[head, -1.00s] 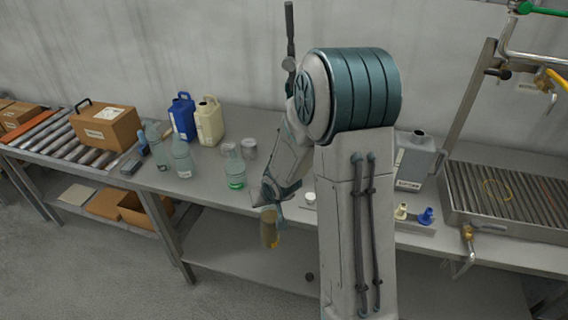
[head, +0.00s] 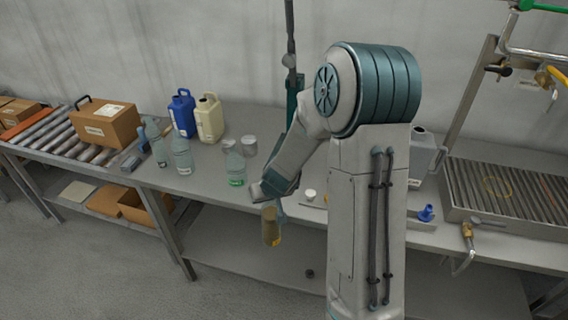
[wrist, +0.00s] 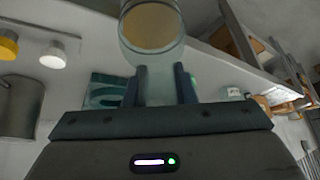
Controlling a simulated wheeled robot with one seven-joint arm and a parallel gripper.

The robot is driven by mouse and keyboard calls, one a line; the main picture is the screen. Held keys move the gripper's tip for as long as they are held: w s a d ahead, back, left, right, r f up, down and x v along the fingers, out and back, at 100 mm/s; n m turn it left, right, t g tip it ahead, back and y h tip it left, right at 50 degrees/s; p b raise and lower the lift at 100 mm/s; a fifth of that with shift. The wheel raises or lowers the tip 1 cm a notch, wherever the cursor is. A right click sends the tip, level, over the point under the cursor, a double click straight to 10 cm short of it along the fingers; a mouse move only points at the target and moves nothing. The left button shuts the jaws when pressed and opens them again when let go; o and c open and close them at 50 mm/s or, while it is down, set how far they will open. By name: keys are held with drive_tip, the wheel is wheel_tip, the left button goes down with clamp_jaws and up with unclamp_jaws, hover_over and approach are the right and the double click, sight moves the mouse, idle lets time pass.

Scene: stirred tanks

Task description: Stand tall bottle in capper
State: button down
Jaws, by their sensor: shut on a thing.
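A clear bottle with amber liquid (head: 271,230) hangs nearly upright in my gripper (head: 272,203), in front of the bench's front edge and above the lower shelf. In the wrist view my gripper's two fingers (wrist: 161,84) are shut on the bottle (wrist: 152,28), whose amber liquid shows at the top of the picture. Behind my arm, a tall dark post (head: 290,45) with a teal body stands at the back of the bench; it looks like the capper. My arm hides its lower part and base.
A clear bottle with green liquid (head: 236,168) stands on the bench left of my gripper, with two grey tins (head: 249,146) behind. Clear spray bottles (head: 182,155), a blue jug (head: 183,112) and a cream jug (head: 209,118) stand further left. A white cap (head: 310,195) and blue fitting (head: 426,213) lie right.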

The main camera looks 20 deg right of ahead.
drive_tip(key=s+d+r+m, duration=0.1)
drive_tip(key=s+d+r, duration=0.2)
drive_tip(key=d+r, duration=0.5)
drive_tip(key=s+d+r+m+h, duration=0.1)
drive_tip(key=s+d+r, duration=0.2)
drive_tip(key=d+r, duration=0.5)
drive_tip(key=s+d+r+m+h, duration=0.1)
drive_tip(key=s+d+r, duration=0.3)
drive_tip(key=r, duration=1.1)
drive_tip(key=d+m, duration=0.1)
drive_tip(key=d, duration=0.2)
drive_tip(key=shift+d+g, duration=0.3)
drive_tip(key=shift+d, duration=0.1)
drive_tip(key=shift+r, duration=0.1)
